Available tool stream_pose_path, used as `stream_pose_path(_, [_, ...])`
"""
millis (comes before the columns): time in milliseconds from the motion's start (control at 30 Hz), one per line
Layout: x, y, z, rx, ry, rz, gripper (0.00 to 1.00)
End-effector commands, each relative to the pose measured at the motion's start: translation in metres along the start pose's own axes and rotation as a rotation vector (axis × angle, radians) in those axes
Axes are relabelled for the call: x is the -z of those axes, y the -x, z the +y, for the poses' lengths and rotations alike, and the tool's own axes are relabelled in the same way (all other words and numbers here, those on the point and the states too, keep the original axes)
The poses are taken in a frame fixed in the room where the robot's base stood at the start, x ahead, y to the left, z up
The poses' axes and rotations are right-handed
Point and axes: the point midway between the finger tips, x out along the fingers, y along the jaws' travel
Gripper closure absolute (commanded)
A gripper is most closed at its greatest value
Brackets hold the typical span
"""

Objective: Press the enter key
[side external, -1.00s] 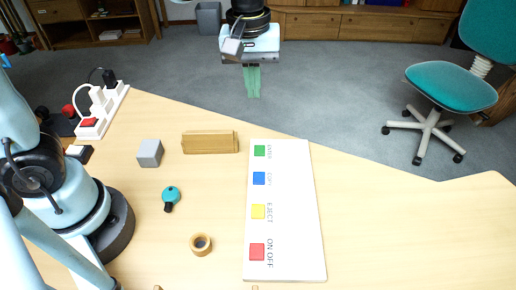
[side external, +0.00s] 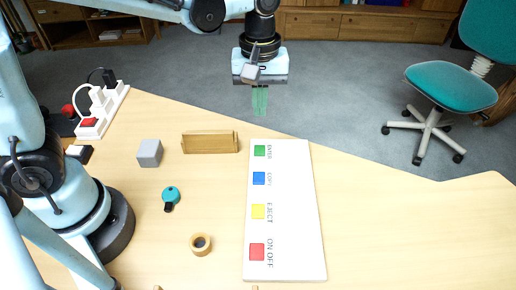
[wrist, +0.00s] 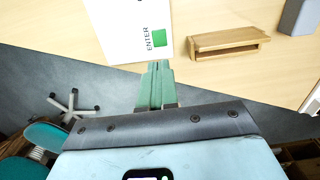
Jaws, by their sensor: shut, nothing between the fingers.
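The enter key is a green square (side external: 260,151) at the far end of a white panel (side external: 290,215) on the table, with the word ENTER beside it. Blue, yellow and red keys sit in a row nearer the camera on the same panel. My gripper (side external: 260,112) has green fingers, shut and empty, pointing down above the far end of the panel. In the wrist view the green key (wrist: 160,46) lies just beyond the shut fingertips (wrist: 158,64), slightly right of the ENTER lettering. I see no contact between fingers and key.
A power strip (side external: 103,110) is at the back left. The table right of the panel is clear.

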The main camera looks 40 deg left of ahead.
Motion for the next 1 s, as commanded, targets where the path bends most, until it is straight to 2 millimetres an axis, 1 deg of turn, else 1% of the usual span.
stream_pose_path(33, [0.000,-0.009,0.000,0.000,0.000,0.000,1.00])
stream_pose_path(100, [0.000,-0.020,0.000,0.000,0.000,0.000,1.00])
stream_pose_path(500, [0.000,-0.079,0.000,-0.002,-0.001,0.000,1.00])
stream_pose_path(600, [0.000,-0.089,0.000,-0.003,-0.001,0.000,1.00])
stream_pose_path(733, [0.000,-0.097,0.000,-0.003,-0.002,0.000,1.00])
stream_pose_path(1000, [0.000,-0.100,0.000,-0.003,-0.002,0.000,1.00])
